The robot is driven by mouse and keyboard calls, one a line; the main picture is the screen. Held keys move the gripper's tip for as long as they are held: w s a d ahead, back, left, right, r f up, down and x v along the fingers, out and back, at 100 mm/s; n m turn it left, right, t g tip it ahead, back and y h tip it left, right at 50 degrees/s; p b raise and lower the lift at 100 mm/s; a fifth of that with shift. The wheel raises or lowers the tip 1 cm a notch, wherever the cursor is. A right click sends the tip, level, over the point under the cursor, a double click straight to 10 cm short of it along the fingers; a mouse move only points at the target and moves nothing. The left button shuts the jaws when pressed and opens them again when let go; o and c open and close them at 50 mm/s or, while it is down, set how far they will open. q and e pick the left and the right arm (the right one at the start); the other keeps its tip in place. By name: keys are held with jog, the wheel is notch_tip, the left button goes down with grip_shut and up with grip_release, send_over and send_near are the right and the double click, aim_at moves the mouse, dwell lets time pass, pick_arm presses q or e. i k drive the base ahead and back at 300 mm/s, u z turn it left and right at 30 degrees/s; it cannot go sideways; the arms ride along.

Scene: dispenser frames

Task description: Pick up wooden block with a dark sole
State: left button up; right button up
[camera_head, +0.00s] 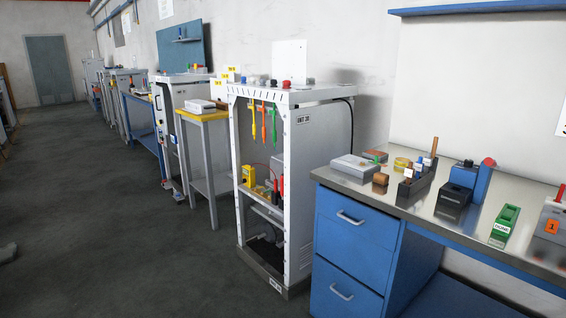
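A small brown block (380,178), wood-coloured on top and darker below, sits near the left end of the metal-topped workbench (415,206). It stands just right of a flat grey box (355,168) and left of a dark holder (412,186) with upright tools in it. It is small in the view, so I cannot tell whether the darker lower part is a sole or a reflection.
Blue drawers (355,240) are under the bench. A dark block (452,203), a green holder (504,225) and a grey box with an orange label (550,228) stand further right on it. A white cart (318,150) stands left of the bench. The floor (110,220) at left is open.

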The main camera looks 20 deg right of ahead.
aim_at(380, 179)
jog(key=u, duration=0.2)
jog(key=i, duration=1.8)
jog(key=z, duration=0.35)
